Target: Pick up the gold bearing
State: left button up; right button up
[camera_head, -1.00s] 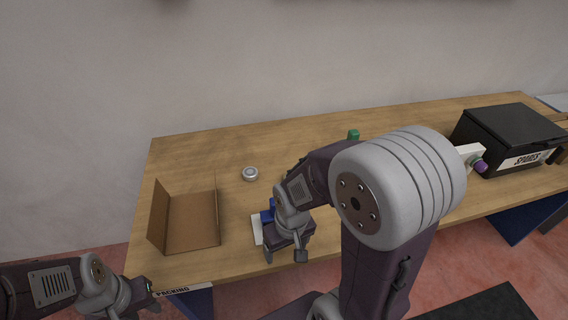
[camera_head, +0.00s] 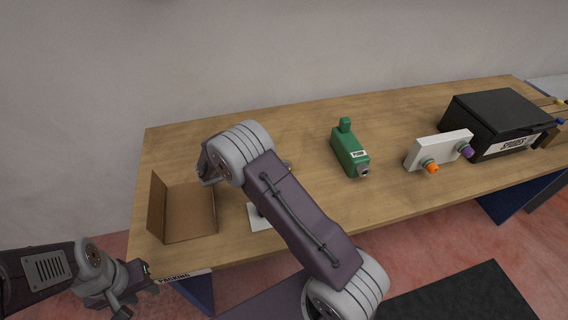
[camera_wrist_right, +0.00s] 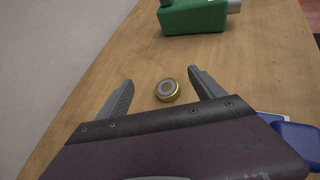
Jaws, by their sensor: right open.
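The gold bearing (camera_wrist_right: 168,90), a small ring with a gold rim and silvery top face, lies flat on the wooden table in the right wrist view. My right gripper (camera_wrist_right: 160,79) is open and empty, with one finger on each side of the bearing and a gap to both.
An open cardboard box (camera_head: 189,210) stands at the table's left. A white card (camera_head: 257,218) lies beside it, partly hidden; a blue object (camera_wrist_right: 296,139) is near the gripper's right. A green pump (camera_head: 349,150), a white connector block (camera_head: 440,148) and a black spares case (camera_head: 497,118) stand rightward.

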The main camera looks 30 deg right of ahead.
jog(key=a+f, duration=0.1)
jog(key=f, duration=0.1)
jog(key=a+f+n, duration=0.1)
jog(key=f, duration=0.1)
jog(key=a+f+n, duration=0.1)
jog(key=f, duration=0.1)
jog(key=shift+s+a+t+p, duration=0.2)
jog(key=shift+t+p, duration=0.1)
jog(key=shift+t, duration=0.1)
jog(key=shift+n, duration=0.3)
jog(key=shift+d, duration=0.25)
jog(key=p+x, duration=0.1)
jog(key=x, duration=0.2)
jog(key=shift+w+d+f, duration=0.1)
jog(key=shift+w+d, duration=0.05)
jog(key=x, duration=0.1)
jog(key=p+x, duration=0.1)
jog(key=x, duration=0.2)
jog(key=shift+d, duration=0.4)
jog(key=shift+d+f, duration=0.1)
jog(key=shift+d, duration=0.25)
jog(key=shift+a, duration=0.1)
jog(key=c, duration=0.8)
pick_arm(q)
notch_tip(320, 180, up, 4)
jog(key=shift+d+f, duration=0.1)
jog(key=shift+f, duration=0.05)
pick_arm(e)
jog(key=c, duration=0.9)
